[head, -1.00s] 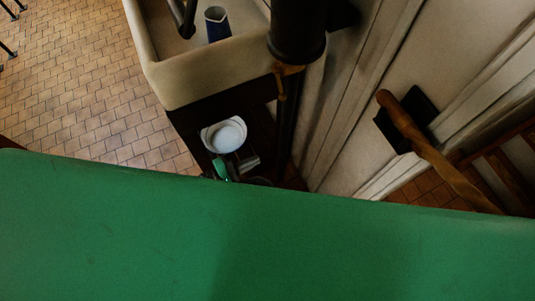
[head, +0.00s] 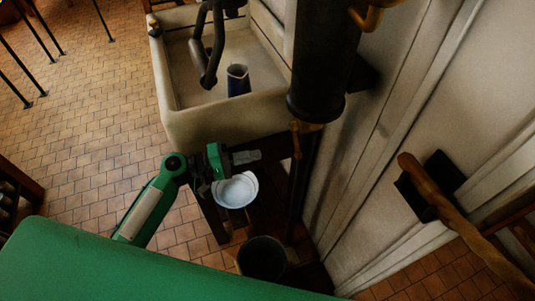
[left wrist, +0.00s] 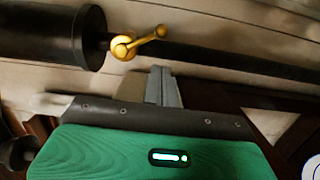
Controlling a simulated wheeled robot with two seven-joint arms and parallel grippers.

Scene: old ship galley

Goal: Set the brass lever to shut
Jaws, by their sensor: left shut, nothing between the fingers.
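The brass lever (head: 299,129) is a small fitting on the thin dark pipe just below a thick black cylinder in the head view. In the left wrist view the brass lever (left wrist: 139,41) has a round hub, and its handle points right and slightly up, at a slant to the pipe. My left gripper (head: 256,156) is to the left of the pipe, a little lower in the picture than the lever. In the left wrist view my gripper's grey fingers (left wrist: 165,88) are together and empty, apart from the lever. My right gripper is not in view.
A stone sink (head: 215,125) with a blue jug (head: 238,80) stands behind my gripper. A white bowl (head: 235,191) and a dark bucket (head: 262,258) are below. A wooden rail (head: 430,185) is on the right wall. Tiled floor (head: 95,145) is open at left.

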